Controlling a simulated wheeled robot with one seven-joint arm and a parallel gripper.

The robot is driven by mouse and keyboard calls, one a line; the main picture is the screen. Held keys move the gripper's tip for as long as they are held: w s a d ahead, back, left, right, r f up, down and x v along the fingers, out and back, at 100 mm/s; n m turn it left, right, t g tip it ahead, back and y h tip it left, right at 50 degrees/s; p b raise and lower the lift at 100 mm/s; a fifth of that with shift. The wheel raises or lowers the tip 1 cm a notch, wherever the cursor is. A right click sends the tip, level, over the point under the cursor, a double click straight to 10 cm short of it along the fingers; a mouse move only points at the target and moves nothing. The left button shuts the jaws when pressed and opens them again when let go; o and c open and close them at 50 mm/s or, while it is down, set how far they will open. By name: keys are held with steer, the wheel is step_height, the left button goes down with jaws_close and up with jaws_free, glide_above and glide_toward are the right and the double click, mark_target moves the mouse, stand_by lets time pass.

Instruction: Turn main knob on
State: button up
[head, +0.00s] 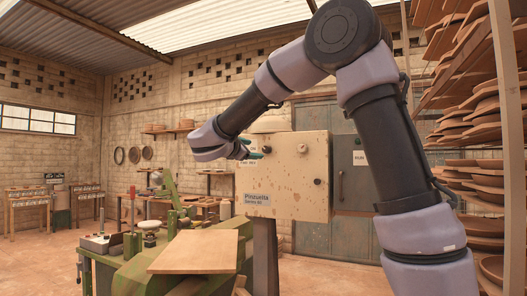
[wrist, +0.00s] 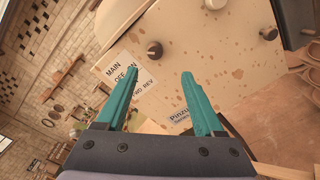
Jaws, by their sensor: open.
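The control box (head: 290,204) is a beige, rust-spotted panel. A small dark knob (wrist: 154,48) sits on it beside a white label (wrist: 115,72) reading MAIN, OFF and ON, with FWD REV below. I take this as the main knob; its setting is too small to tell. In the head view the knob (head: 266,149) is close by my fingertips. My gripper (wrist: 162,74) has teal fingers spread apart with nothing between them. In the wrist view the knob lies just beyond the gap, nearer the left finger, which covers part of the label. I see no contact.
Another dark round knob (wrist: 268,32) sits farther right on the panel. A Pinzuela label (head: 258,197) is low on the box. A wooden board (head: 196,252) lies on the green machine in front. Racks of wooden pieces (head: 485,110) stand at the right.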

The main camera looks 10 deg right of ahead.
mark_target(265, 150)
steer(key=x, duration=1)
steer(key=shift+w+a+r, duration=0.2)
steer(key=shift+w+a, duration=0.05)
steer(key=shift+w, duration=0.25)
jaws_close()
